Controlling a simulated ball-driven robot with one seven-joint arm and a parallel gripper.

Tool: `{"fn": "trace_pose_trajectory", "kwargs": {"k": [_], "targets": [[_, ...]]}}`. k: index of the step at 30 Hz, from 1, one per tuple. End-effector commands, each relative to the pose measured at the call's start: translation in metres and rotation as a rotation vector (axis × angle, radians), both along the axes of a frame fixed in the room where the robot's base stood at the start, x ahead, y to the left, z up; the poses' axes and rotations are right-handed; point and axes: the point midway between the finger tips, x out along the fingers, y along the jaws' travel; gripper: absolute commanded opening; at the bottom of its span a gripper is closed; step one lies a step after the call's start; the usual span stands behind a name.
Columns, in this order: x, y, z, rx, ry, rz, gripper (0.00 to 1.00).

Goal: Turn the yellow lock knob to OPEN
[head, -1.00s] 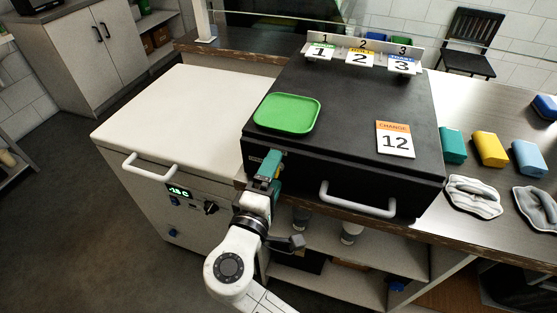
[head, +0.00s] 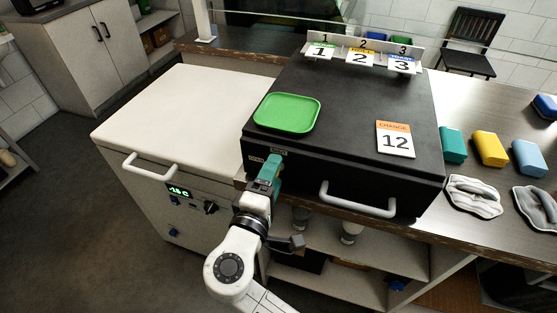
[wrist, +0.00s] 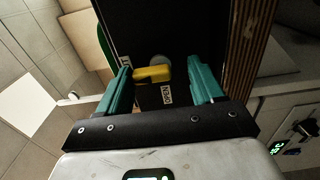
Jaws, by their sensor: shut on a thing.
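The yellow lock knob (wrist: 153,74) is a short bar on a round grey base, on the front face of the black case (head: 350,95). In the wrist view it lies roughly crosswise between the two teal fingers of my gripper (wrist: 161,78), which is shut on it.
A white chest (head: 185,115) stands close on the left. Sponges and cloths lie on the right counter.

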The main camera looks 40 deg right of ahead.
Motion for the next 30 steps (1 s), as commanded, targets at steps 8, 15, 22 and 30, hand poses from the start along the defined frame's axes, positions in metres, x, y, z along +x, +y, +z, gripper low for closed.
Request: {"fn": "trace_pose_trajectory", "kwargs": {"k": [8,15,22,30], "targets": [[0.000,-0.001,-0.001,0.003,0.003,-0.001,0.83],[0.000,0.000,0.001,0.002,-0.001,-0.001,0.89],[-0.005,0.008,0.002,0.001,-0.003,0.001,0.89],[-0.017,0.024,0.002,0.001,-0.003,0.001,0.89]]}}
